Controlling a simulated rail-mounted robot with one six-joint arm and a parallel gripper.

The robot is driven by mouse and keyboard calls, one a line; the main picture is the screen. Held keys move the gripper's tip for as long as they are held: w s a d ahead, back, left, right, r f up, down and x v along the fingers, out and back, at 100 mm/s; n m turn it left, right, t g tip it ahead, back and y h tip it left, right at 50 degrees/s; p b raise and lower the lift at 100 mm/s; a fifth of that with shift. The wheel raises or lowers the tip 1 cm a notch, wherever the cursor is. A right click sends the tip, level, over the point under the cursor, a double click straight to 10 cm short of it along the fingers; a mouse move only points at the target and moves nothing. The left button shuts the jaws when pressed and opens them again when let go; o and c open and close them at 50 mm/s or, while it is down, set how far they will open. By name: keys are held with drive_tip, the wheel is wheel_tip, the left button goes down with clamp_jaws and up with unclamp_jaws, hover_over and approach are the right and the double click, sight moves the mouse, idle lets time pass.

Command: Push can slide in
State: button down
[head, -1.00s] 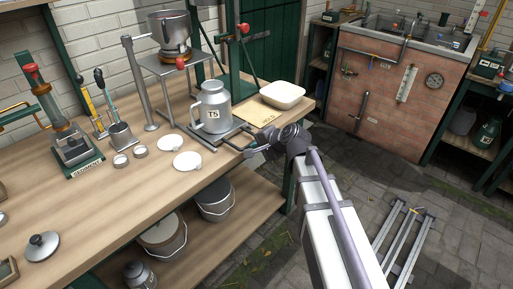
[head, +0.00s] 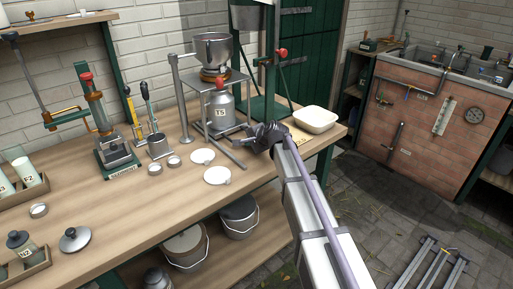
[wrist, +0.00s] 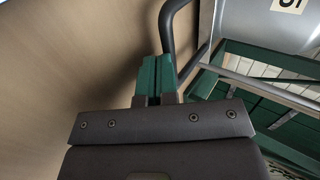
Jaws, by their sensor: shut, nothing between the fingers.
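The grey metal can labelled T5 (head: 220,111) stands upright on the slide at the stand's foot, beneath the stand's plate (head: 212,82). The can's lower side with part of its label also shows in the wrist view (wrist: 262,32). The slide (head: 232,158) has thin rails lying on the bench. My gripper (head: 252,140) is at the front right of the can, low over the bench. In the wrist view its green fingers (wrist: 155,75) are together and empty, beside a dark bent bar (wrist: 167,28). Whether they touch the bar is unclear.
A steel bowl (head: 213,47) sits above the plate. White discs (head: 217,176) lie in front of the slide, and a cream basin (head: 315,119) stands to the right. A post with a red knob (head: 281,53) rises behind my gripper.

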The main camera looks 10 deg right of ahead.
drive_tip(key=shift+w+a, duration=0.25)
drive_tip(key=shift+w, duration=0.15)
drive_tip(key=shift+r, duration=0.1)
